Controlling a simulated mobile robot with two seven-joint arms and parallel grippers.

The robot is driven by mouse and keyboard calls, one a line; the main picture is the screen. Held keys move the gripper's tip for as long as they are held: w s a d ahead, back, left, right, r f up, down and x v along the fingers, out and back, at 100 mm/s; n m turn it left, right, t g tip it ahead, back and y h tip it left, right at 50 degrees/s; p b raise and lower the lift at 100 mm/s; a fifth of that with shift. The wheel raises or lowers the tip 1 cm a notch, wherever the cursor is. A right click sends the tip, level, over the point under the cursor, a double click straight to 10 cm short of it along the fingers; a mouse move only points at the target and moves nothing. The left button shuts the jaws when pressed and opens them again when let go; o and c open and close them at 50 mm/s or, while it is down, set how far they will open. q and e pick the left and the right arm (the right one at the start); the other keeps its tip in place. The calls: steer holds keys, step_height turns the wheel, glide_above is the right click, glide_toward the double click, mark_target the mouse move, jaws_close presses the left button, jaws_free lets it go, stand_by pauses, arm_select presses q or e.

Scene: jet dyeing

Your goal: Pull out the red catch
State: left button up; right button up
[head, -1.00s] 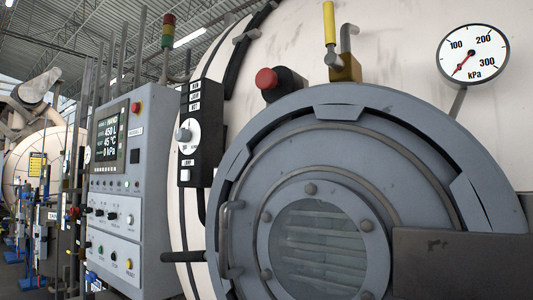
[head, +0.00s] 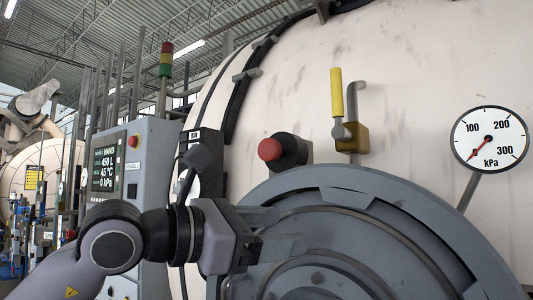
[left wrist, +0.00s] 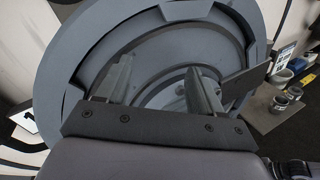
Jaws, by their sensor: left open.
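The red catch (head: 270,149) is a round red knob on a short black body, mounted on the pale vessel wall just above the grey round door. My left gripper (head: 285,230) is open and empty. It is in front of the door (head: 420,230), below the red catch and apart from it. In the left wrist view its two spread fingers (left wrist: 160,68) face the door (left wrist: 75,60), with nothing between them; the red catch does not show there. My right gripper is not in view.
A yellow-handled valve (head: 337,95) stands right of the catch, and a kPa gauge (head: 490,139) is farther right. A control panel (head: 150,150) and a black switch box (head: 208,180) are on the left, partly hidden by my left arm.

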mark_target(263, 151)
arm_select(q)
steer(key=a+r+t+y, duration=0.1)
steer(key=r+t, duration=0.1)
steer(key=r, duration=0.2)
steer(key=w+a+r+t+y+p, duration=0.1)
steer(key=a+r+y, duration=0.1)
steer(key=r, duration=0.2)
steer(key=w+a+r+t+y+p, duration=0.1)
steer(key=r+t, duration=0.1)
steer(key=r, duration=0.1)
steer(key=shift+a+r+t, duration=0.3)
steer(key=shift+r, duration=0.1)
steer(key=p+x, duration=0.2)
steer(key=x, duration=0.3)
steer(key=shift+w+d+f+p, duration=0.15)
steer(key=shift+w+d+p, duration=0.2)
steer(key=shift+w, duration=0.2)
